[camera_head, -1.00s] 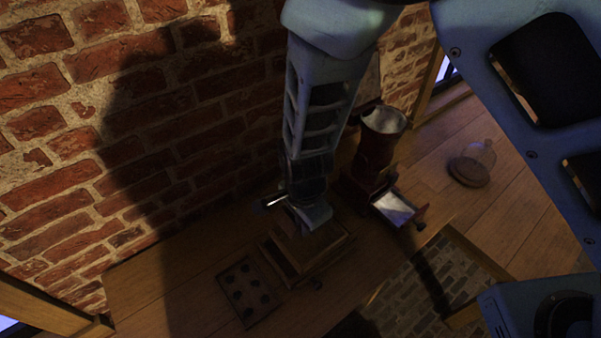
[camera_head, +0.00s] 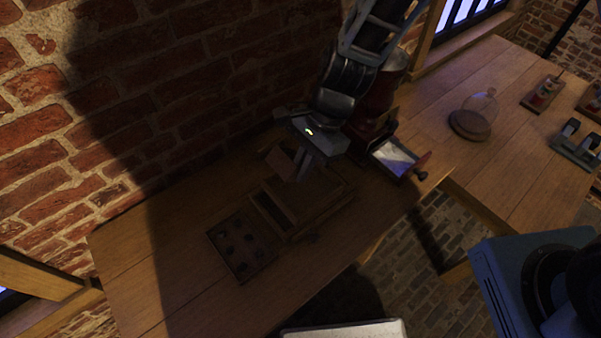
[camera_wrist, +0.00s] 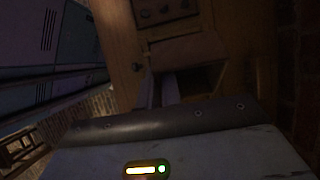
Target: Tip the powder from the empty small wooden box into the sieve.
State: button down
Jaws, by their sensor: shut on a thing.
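My gripper (camera_head: 302,172) points down over a wooden frame-like box on the table, which may be the sieve (camera_head: 343,196). My gripper is shut on a small wooden box (camera_head: 280,161), whose pale tilted side shows left of the fingers. In the wrist view the fingers (camera_wrist: 172,90) reach to a wooden piece (camera_wrist: 188,50) that looks like the same box. It is too dark to tell whether powder is in it, or whether it touches the frame below.
A shallow tray (camera_head: 262,266) with several dark round things lies left of the frame. A red machine (camera_head: 380,95) with a pulled-out drawer (camera_head: 393,157) stands to the right. A glass dome on a wooden base (camera_head: 470,124) stands farther right. The table's left end is clear.

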jog(key=g+y+b, duration=0.1)
jog(key=b, duration=0.1)
jog(key=d+g+y+b, duration=0.1)
jog(key=y+b, duration=0.1)
jog(key=shift+w+f+b, duration=0.4)
jog(key=g+y, duration=0.1)
jog(key=d+g+y+b, duration=0.1)
jog(key=y, duration=0.1)
jog(key=shift+w, duration=0.4)
jog(key=shift+w+d+g+y+b, duration=0.15)
jog(key=shift+d+g+y+b, duration=0.15)
jog(key=shift+g+y, duration=0.3)
jog(key=shift+w+d+g+y+b, duration=0.1)
jog(key=shift+d+g+y+b, duration=0.25)
jog(key=shift+y, duration=0.45)
jog(key=shift+a, duration=0.15)
jog(key=shift+r+p, duration=0.1)
jog(key=shift+p, duration=0.2)
